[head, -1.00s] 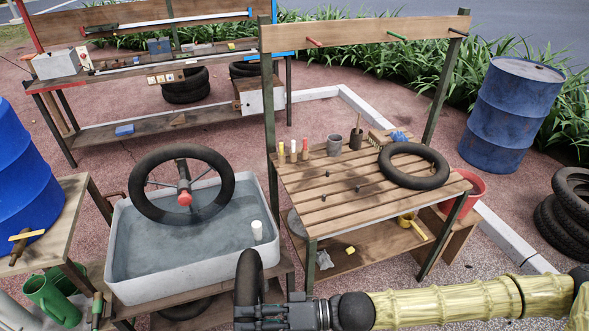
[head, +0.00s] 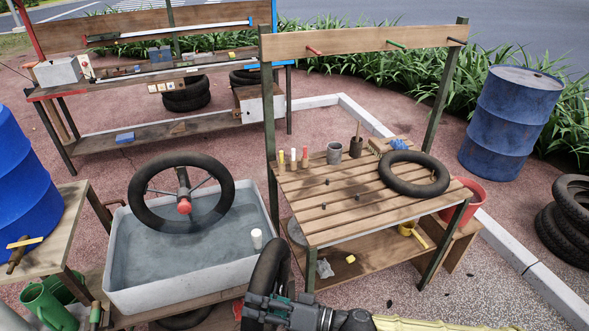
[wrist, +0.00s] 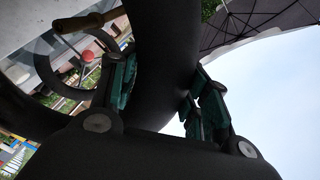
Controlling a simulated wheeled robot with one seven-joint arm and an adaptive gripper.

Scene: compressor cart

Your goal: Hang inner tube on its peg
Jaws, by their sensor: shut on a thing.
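My gripper (head: 268,302) is at the bottom of the head view, in front of the slatted bench. It is shut on a black inner tube (head: 268,262), which stands up from the jaws, seen nearly edge-on. In the wrist view the held inner tube (wrist: 165,50) passes between the green finger pads of my gripper (wrist: 162,92). All three are bare. Another black tube (head: 384,180) lies on the bench's right side.
The slatted bench (head: 345,208) carries a can (head: 334,153), small bottles and brushes. At left, a water tub (head: 125,262) has a black ring with a red hub (head: 145,205) over it. A blue barrel (head: 510,120) and stacked tyres (head: 565,225) stand right.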

